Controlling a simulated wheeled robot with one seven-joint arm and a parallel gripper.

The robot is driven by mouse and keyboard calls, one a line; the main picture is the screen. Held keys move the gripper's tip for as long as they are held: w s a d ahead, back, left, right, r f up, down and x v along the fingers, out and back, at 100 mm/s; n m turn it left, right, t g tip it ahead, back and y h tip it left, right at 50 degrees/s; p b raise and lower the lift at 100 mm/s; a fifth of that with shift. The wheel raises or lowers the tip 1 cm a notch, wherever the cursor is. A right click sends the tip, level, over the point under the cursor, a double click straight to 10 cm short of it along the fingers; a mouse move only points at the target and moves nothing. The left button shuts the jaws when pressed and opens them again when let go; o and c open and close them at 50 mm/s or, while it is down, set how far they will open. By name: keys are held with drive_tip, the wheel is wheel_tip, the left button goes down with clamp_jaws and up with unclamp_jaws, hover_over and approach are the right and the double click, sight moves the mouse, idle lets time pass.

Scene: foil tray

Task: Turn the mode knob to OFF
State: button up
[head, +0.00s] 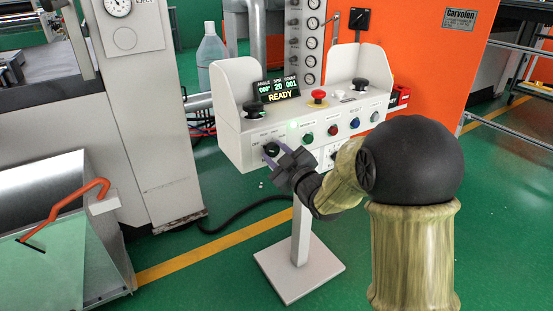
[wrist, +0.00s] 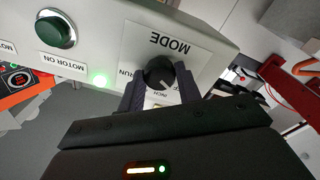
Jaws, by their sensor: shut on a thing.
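The mode knob (wrist: 159,72) is a round black knob on a white plate marked MODE in the wrist view. My gripper (wrist: 160,90) is shut on the knob, with one dark finger on each side. In the head view my gripper (head: 278,158) reaches the left end of the white control panel (head: 232,152) front. The knob is mostly hidden there by the fingers. I cannot tell exactly which mode its pointer marks.
A green MOTOR ON button (wrist: 56,30) sits beside the mode plate. An orange hooked handle (head: 75,208) stands at left.

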drive_tip(key=shift+f, duration=0.15)
drive_tip(key=o, duration=1)
drive_tip(key=shift+s+d, duration=0.4)
drive_tip(key=shift+s, duration=0.1)
drive_tip(key=b+v, duration=0.5)
drive_tip(key=v, duration=1.1)
drive_tip(key=shift+b, duration=0.4)
drive_tip(key=shift+s, duration=0.1)
